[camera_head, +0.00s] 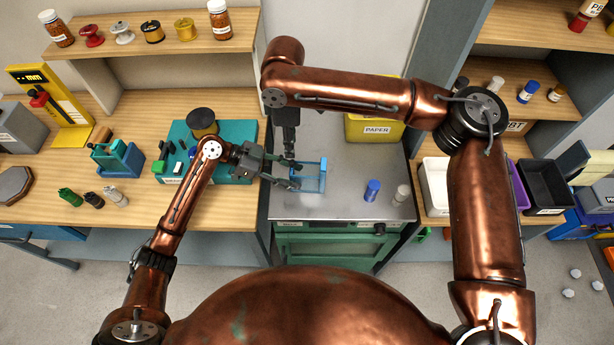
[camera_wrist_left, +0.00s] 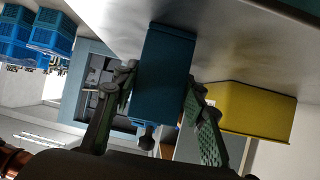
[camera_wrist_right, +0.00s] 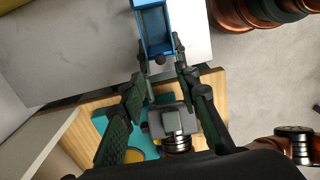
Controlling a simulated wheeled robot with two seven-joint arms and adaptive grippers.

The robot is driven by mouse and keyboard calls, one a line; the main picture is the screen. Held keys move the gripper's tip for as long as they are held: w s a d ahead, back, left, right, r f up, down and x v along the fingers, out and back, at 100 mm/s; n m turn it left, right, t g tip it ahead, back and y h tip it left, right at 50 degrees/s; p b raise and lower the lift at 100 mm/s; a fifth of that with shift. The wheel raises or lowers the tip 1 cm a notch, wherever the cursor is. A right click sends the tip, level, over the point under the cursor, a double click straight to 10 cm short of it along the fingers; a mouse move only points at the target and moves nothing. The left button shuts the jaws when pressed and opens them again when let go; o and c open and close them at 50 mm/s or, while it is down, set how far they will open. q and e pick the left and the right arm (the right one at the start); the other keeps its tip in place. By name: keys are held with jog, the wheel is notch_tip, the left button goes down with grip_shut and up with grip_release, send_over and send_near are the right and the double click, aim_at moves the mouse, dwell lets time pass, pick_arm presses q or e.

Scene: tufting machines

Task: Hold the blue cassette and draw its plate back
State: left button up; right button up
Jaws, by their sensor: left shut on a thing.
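The blue cassette (camera_head: 322,176) stands on the grey metal bench top, an open frame shape. My left gripper (camera_head: 296,174) comes from the left and is shut on it. In the left wrist view the cassette (camera_wrist_left: 165,70) sits between the two fingers, with a dark round knob (camera_wrist_left: 147,141) at its near end. In the right wrist view the cassette (camera_wrist_right: 153,30) shows a hollow top. My right gripper (camera_head: 285,148) points down just left of and behind the cassette, apart from it. I cannot make out the plate separately.
A blue bottle (camera_head: 372,190) and a pale one (camera_head: 401,194) stand right of the cassette. A yellow paper bin (camera_head: 374,129) is behind. A teal machine base (camera_head: 238,136) lies left, near my left gripper. The bench's front middle is clear.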

aim_at(292, 162)
jog(key=shift+f, duration=4.45)
grip_shut()
